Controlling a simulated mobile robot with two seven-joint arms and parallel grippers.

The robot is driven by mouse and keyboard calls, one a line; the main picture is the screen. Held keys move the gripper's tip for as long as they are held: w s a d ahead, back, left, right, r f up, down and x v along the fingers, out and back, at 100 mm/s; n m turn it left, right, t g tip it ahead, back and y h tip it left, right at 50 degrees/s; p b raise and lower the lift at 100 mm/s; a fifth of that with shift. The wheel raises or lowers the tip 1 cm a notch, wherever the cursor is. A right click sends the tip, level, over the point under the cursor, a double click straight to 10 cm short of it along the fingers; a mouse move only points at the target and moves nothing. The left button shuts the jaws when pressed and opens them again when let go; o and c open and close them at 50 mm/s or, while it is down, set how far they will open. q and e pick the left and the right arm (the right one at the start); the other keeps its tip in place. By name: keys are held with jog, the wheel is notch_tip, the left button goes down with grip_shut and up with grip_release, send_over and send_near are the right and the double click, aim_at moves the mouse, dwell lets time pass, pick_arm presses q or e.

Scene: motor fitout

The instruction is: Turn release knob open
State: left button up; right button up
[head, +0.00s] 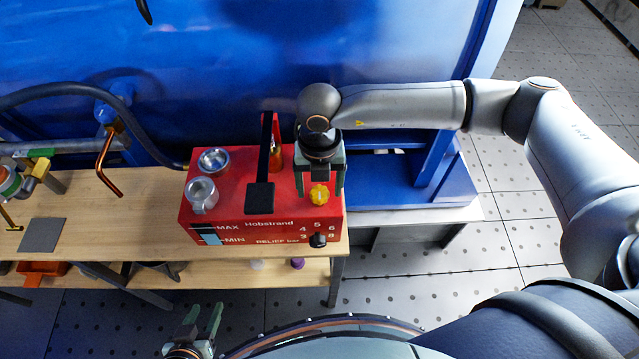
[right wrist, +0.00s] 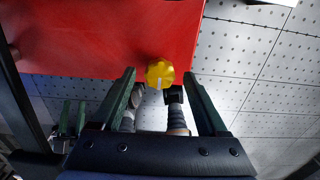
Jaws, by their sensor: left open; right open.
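The red hydraulic unit (head: 235,222) stands on the wooden bench. A yellow lobed knob (head: 319,195), apparently the release knob, sits on its top near the right front corner. My right gripper (head: 319,187) is open, pointing down, with its fingers either side of the knob in the head view. In the right wrist view the yellow knob (right wrist: 160,73) lies between and just beyond the open fingertips (right wrist: 163,76); no contact shows. A pale mark shows on the knob. My left gripper (head: 204,314) is open and empty at the bottom of the head view, away from the unit.
A black lever (head: 262,165) rises beside my right gripper. A black relief dial (head: 318,240) is on the unit's front face. Two metal fittings (head: 202,193) stand on its left top. A dark hose (head: 150,140) runs behind. The bench (head: 120,210) has bare room left of the unit.

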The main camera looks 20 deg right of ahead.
jog(key=shift+f, duration=0.2)
jog(key=shift+c, duration=0.2)
grip_shut()
dwell(0.4)
